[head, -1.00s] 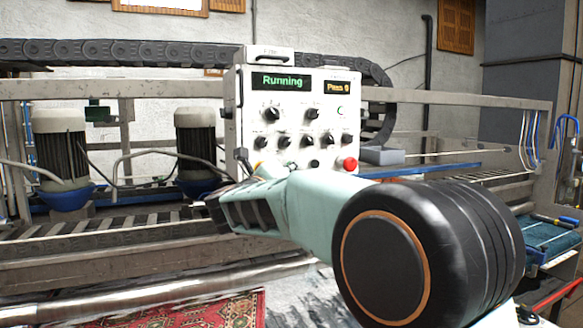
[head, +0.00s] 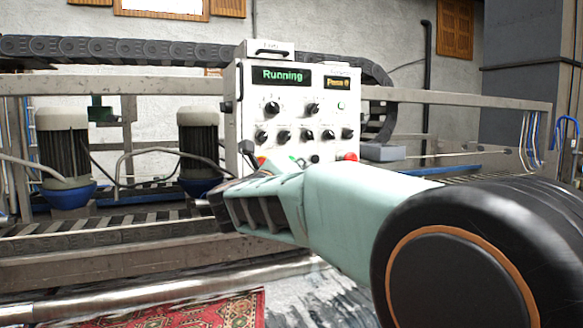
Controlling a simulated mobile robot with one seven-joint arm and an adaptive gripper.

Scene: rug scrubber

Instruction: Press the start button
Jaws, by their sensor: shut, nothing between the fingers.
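The white control panel (head: 300,118) stands upright in the middle of the head view. Its display reads "Running" (head: 283,75). A smaller display beside it shows amber text. A small green button or light (head: 341,106) sits at the upper right. A bit of green (head: 293,159) shows low on the panel, just above my arm; I cannot tell whether it is the start button. A red button (head: 350,157) is partly hidden by my arm. My gripper (head: 247,150) is shut and empty by the panel's lower left. My wrist hides most of it, and contact cannot be told.
Several black knobs (head: 308,136) cover the panel's middle. Two motors (head: 65,155) stand at the left behind a metal frame. A black cable chain (head: 130,50) runs above. A red rug (head: 215,312) lies in front.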

